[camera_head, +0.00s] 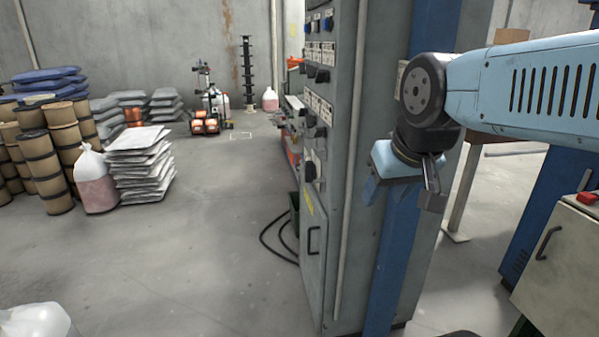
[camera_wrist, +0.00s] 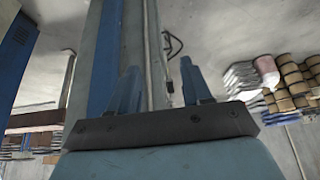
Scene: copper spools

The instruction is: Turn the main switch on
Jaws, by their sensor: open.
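A tall grey control cabinet (camera_head: 345,130) with a blue edge stands in the middle of the head view. Its left face carries rows of small labelled switches and a larger black rotary switch (camera_head: 311,172) lower down. I cannot read which one is the main switch. My gripper (camera_head: 378,188) hangs in front of the cabinet's near side, to the right of the switch face, and holds nothing. In the wrist view my gripper (camera_wrist: 160,85) shows two blue fingers spread apart, with the cabinet's side (camera_wrist: 133,50) behind them. The switch face is hardly visible in that view.
A cabinet door handle (camera_head: 313,240) and a black cable (camera_head: 278,240) are low on the left. Spools (camera_head: 45,165) and stacked sacks (camera_head: 140,165) stand far left. A grey box with a red button (camera_head: 587,198) is at right.

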